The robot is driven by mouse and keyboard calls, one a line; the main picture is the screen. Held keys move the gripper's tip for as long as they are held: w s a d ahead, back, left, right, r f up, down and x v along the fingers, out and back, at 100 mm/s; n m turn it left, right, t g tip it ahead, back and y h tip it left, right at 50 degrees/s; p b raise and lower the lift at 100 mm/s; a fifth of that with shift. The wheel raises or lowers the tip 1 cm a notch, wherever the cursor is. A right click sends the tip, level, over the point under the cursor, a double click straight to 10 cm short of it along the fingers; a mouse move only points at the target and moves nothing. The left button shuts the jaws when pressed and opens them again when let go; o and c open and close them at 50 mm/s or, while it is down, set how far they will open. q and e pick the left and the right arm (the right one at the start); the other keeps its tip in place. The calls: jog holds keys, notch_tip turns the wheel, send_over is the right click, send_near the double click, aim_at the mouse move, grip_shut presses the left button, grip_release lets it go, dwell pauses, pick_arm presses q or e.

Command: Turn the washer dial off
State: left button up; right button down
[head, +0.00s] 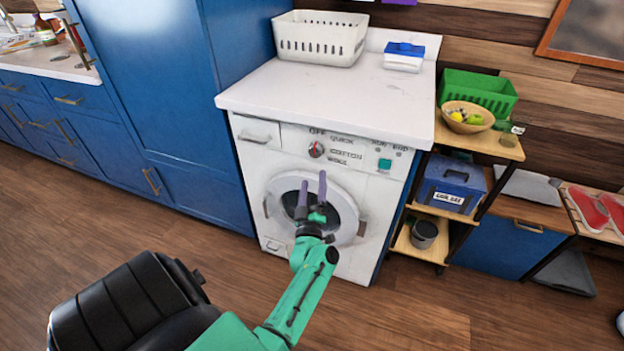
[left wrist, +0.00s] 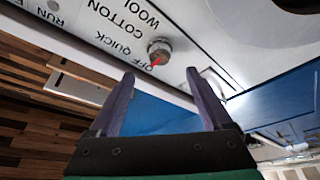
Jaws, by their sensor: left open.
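The white washer (head: 262,135) stands under a white counter. Its dial (head: 316,149) is a small grey knob with a red mark, on the front panel left of the words QUICK, COTTON and WOOL. In the left wrist view the dial (left wrist: 159,47) shows beyond the fingertips, its red mark close to the word OFF; I cannot tell whether it lines up exactly. My left gripper (head: 312,179) is open and empty, its purple fingers in front of the washer door, below the dial. It also shows in the left wrist view (left wrist: 160,74), apart from the dial. My right gripper is not in view.
A detergent drawer (head: 257,132) is left of the dial, and a green button (head: 384,164) is right. The round door (head: 343,222) is below. A white basket (head: 320,38) and a blue-lidded box (head: 404,57) stand on the counter. A shelf (head: 480,141) stands at right.

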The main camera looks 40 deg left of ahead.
pick_arm(q)
jog(key=v, duration=0.4)
jog(key=shift+s+d+f, duration=0.15)
jog(key=shift+s+d, duration=0.05)
jog(key=shift+s, duration=0.15)
jog(key=s+d+f+m+g+h+p, duration=0.2)
jog(key=s+d+f+m+h, duration=0.15)
jog(key=f, duration=0.45)
jog(key=s+d+f+m+g+h+p, duration=0.1)
jog(key=s+d+f+m+g+h, duration=0.1)
jog(key=d+f+m+h, duration=0.5)
jog(key=s+d+f+m+g+h+p, duration=0.2)
jog(key=s+d+f+m, duration=0.1)
jog(key=f, duration=0.7)
jog(key=s+a+f+m+g, duration=0.1)
jog(key=s+f+m+g, duration=0.1)
jog(key=s, duration=0.7)
jog(key=s+a+f+m+g+p, duration=0.1)
jog(key=s+f+g, duration=0.3)
jog(key=s, duration=0.5)
jog(key=s+a+f+m+g+p, duration=0.1)
jog(key=s+a+f+m+g, duration=0.1)
jog(key=s, duration=0.7)
notch_tip(320, 180, down, 3)
jog(key=shift+m+g, duration=0.45)
jog(key=shift+g, duration=0.55)
jog(key=shift+a, duration=0.15)
